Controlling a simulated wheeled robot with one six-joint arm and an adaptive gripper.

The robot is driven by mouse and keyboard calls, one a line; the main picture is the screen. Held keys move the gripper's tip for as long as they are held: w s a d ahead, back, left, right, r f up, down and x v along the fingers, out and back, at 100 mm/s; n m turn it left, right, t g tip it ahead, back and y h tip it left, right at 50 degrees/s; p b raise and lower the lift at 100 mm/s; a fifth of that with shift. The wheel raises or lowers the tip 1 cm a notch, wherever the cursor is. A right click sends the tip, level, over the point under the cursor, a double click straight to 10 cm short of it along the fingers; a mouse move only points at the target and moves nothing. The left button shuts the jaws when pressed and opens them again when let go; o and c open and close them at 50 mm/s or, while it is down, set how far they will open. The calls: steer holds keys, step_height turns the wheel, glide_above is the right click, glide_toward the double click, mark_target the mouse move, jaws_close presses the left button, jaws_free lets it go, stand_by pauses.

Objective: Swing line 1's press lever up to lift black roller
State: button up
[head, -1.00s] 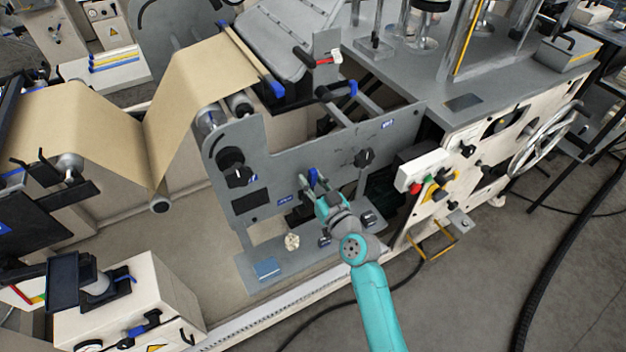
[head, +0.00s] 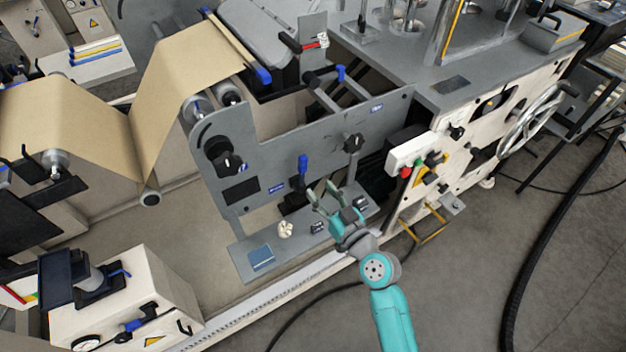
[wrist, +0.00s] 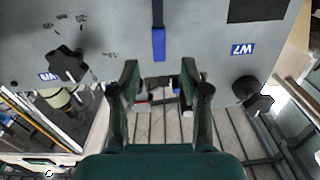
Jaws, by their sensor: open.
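A lever with a blue grip (head: 302,164) stands upright on a black base at the front of the grey side panel (head: 300,135) in the head view. I cannot tell for sure that it is line 1's press lever. My gripper (head: 321,190) is open and empty, just right of this lever and a little below its grip, apart from it. In the wrist view a blue grip (wrist: 159,44) on a dark bar hangs beyond and between the open fingertips of my gripper (wrist: 160,70). I cannot make out a black roller clearly.
Black knobs (head: 353,143) sit on the panel. A shelf with a blue pad (head: 261,257) and a pale knob (head: 286,229) lies below it. A white button box (head: 418,150) stands to the right. Floor at the front right is open, with a thick black hose (head: 545,250).

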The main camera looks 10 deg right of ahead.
steer(key=shift+v, duration=1.1)
steer(key=s+d+f+m+g+h, duration=0.1)
steer(key=s+f+h, duration=0.1)
steer(key=s, duration=0.5)
steer(key=s+d+f+m+h, duration=0.1)
steer(key=s+f, duration=0.2)
steer(key=s, duration=0.3)
steer(key=s+d+f+m+g+h, duration=0.1)
steer(key=s+d+f+h, duration=0.1)
steer(key=s, duration=0.5)
steer(key=r+v, duration=0.3)
steer(key=v, duration=1.8)
steer(key=shift+w+h, duration=0.2)
steer(key=shift+h, duration=0.1)
